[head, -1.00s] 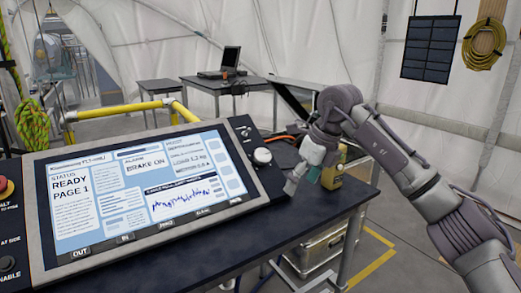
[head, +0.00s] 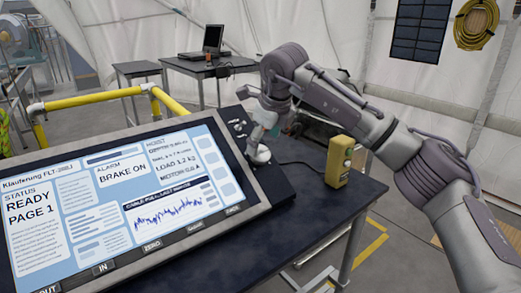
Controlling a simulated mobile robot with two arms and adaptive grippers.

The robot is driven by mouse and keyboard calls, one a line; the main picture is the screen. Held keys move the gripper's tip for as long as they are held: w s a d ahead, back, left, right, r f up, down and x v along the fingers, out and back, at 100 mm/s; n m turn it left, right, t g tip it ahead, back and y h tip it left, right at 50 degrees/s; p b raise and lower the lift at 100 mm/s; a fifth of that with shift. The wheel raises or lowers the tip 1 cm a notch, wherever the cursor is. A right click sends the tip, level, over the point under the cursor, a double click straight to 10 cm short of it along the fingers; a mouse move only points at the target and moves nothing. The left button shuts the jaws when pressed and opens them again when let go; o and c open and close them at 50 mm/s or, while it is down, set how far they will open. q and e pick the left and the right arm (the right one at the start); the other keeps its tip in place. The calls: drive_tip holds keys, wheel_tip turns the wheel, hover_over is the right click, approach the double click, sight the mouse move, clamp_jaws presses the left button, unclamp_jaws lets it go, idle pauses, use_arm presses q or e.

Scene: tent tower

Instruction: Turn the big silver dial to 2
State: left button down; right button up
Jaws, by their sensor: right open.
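The big silver dial (head: 260,156) is on the dark panel just right of the screen in the head view. It is partly hidden by my right gripper (head: 255,140), which points down at it from above. The gripper is open, and its fingers are at or just over the dial; I cannot tell whether they touch it. The dial's number marks are too small or hidden to read. My left gripper is not in view.
A large tilted screen (head: 120,200) fills the left front and reads BRAKE ON and PAGE 1. A yellow box (head: 339,162) with a cable stands on the dark table (head: 300,205) right of the dial. A yellow rail (head: 95,101) is behind the screen.

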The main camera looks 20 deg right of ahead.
sight(261, 152)
drive_tip(key=x, duration=0.3)
drive_tip(key=shift+f, duration=0.25)
drive_tip(key=shift+w+f, duration=0.2)
drive_tip(key=shift+f, duration=0.05)
drive_tip(key=shift+w+f, duration=0.1)
drive_tip(key=shift+f, duration=0.05)
drive_tip(key=c, duration=1.1)
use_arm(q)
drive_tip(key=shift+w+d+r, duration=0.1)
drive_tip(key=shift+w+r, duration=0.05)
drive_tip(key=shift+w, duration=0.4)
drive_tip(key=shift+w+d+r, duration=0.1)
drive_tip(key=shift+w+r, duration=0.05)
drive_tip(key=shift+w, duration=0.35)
use_arm(e)
drive_tip(key=shift+c, duration=0.4)
